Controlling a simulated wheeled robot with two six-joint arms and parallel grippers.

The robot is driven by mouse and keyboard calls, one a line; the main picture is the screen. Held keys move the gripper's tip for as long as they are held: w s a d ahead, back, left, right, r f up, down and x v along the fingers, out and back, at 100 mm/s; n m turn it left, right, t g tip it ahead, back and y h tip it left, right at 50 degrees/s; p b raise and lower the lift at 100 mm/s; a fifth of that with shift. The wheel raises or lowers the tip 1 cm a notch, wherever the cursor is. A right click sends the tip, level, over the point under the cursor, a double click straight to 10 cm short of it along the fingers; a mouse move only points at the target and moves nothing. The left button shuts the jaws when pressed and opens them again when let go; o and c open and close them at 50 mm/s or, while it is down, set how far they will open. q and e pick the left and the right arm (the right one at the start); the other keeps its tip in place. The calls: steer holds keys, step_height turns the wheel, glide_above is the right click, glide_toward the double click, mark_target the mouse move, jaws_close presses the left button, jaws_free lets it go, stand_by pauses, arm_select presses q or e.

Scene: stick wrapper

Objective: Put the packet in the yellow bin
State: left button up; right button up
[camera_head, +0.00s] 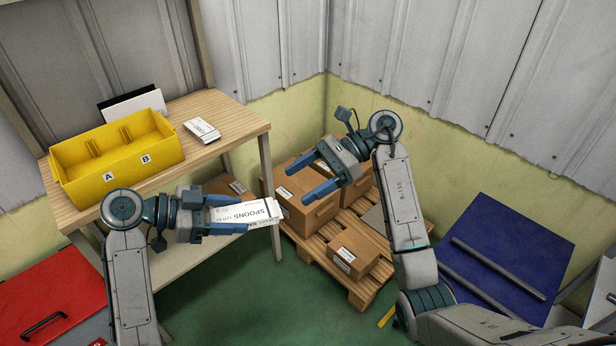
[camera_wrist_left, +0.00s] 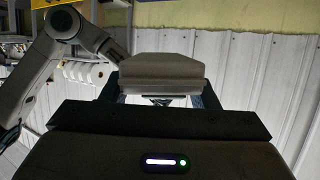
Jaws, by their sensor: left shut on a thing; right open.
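A white packet (camera_head: 254,215) printed SPOONS is held by my left gripper (camera_head: 232,213), which is shut on it in front of the wooden table. In the left wrist view a pale block-like shape (camera_wrist_left: 163,75) shows beyond the gripper; I cannot tell what it is. The yellow bin (camera_head: 115,170), with compartments marked A and B, stands on the table to the upper left of the gripper. It looks empty. My right gripper (camera_head: 308,178) is open and empty, above the cardboard boxes.
The wooden table (camera_head: 236,130) bears another white packet (camera_head: 202,130) to the right of the bin, and white and black panels (camera_head: 134,106) behind it. Cardboard boxes (camera_head: 352,250) sit on a pallet (camera_head: 362,290). A red case (camera_head: 50,300) is at lower left, a blue panel (camera_head: 510,250) at right.

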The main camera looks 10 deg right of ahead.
mark_target(263, 206)
steer(key=x, duration=1.1)
steer(key=shift+a+f, duration=0.1)
steer(key=shift+a, duration=0.1)
steer(key=shift+c, duration=0.4)
steer(key=c, duration=0.7)
steer(key=o, duration=0.8)
steer(key=v, duration=1.2)
